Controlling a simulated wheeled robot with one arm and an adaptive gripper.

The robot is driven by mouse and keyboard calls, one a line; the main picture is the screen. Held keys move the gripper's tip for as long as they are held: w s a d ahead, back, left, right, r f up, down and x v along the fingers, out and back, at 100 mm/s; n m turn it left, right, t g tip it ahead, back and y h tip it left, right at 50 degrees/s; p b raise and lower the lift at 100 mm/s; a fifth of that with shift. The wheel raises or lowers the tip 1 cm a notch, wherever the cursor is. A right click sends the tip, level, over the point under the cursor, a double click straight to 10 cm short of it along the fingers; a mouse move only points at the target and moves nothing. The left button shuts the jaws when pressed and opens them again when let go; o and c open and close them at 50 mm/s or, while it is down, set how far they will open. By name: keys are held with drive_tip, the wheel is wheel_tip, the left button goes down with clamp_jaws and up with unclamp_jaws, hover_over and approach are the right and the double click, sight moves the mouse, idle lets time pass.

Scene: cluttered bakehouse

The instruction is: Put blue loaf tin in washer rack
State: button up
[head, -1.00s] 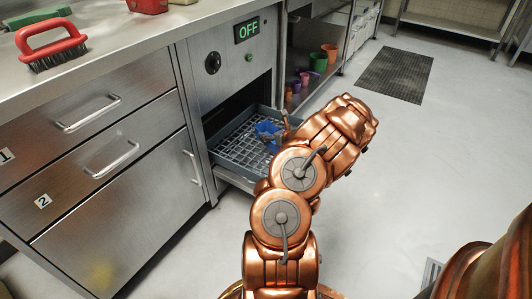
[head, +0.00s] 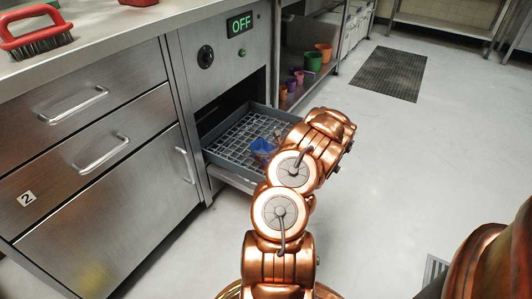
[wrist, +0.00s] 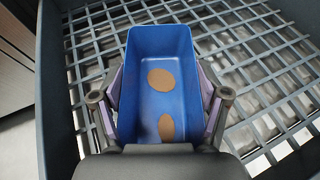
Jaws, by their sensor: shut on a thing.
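The blue loaf tin (wrist: 160,50) fills the middle of the wrist view, with two brown spots on its inside. My gripper (wrist: 160,105) is shut on it, one finger on each side. The washer rack (wrist: 265,45) is a grey wire grid inside a grey tray, and the tin is over it. I cannot tell whether the tin touches the grid. In the head view the tin (head: 262,147) shows small and blue over the right part of the rack (head: 225,150), partly behind my arm. The gripper's fingers are mostly hidden there.
The rack is pulled out of the washer (head: 228,75), whose display reads OFF. Steel drawers (head: 85,120) stand on the left, with a red brush (head: 35,35) on the counter. Several coloured pots (head: 312,62) sit on a low shelf behind.

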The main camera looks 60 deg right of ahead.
idle(0.3)
drive_tip(key=o, duration=1.3)
drive_tip(key=shift+c, duration=0.2)
drive_tip(key=shift+r, duration=0.1)
